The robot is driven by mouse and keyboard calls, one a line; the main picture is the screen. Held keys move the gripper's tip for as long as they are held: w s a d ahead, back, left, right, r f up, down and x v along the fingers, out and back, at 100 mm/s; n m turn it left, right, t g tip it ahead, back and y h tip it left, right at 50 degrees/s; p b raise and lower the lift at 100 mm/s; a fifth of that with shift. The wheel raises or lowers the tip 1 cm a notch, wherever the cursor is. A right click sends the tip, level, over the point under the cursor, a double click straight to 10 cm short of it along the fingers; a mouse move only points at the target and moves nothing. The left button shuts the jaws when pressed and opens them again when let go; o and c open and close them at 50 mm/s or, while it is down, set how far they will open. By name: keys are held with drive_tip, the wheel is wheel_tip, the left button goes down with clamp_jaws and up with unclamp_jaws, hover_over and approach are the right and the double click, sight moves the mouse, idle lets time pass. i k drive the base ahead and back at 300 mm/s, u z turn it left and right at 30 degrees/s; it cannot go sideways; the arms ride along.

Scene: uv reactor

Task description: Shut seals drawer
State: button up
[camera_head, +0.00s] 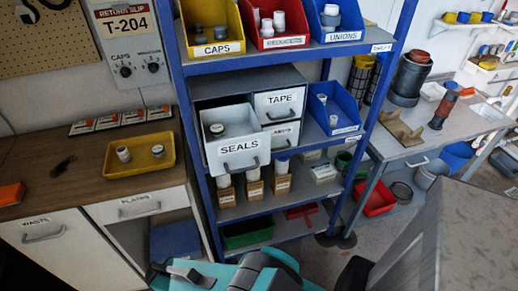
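The seals drawer (236,153) is a white bin labelled SEALS, in the drawer unit on the blue shelf rack. It is pulled out and juts forward past the TAPE drawer (280,104) and the CAPS drawer (285,134) beside it. Its grey handle (241,166) is on the front below the label. A dark-topped round part and other small parts show inside it. My gripper (178,270) seems to be the grey part at the bottom edge, beside my teal arm. It is low in the picture, apart from the drawer, and its fingers cannot be made out clearly.
Yellow, red and blue bins stand on the shelf above. A blue bin (333,108) sits right of the drawers. Boxed bottles (254,184) stand below the seals drawer. A wooden-topped counter (60,180) with a yellow tray (139,156) is left; a grey bench (445,125) is right.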

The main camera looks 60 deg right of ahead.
sight(250, 150)
drive_tip(key=u, duration=0.85)
drive_tip(key=k, duration=0.15)
drive_tip(key=z, duration=2.65)
drive_tip(key=k, duration=0.55)
drive_tip(key=u, duration=0.3)
drive_tip(key=i, duration=0.5)
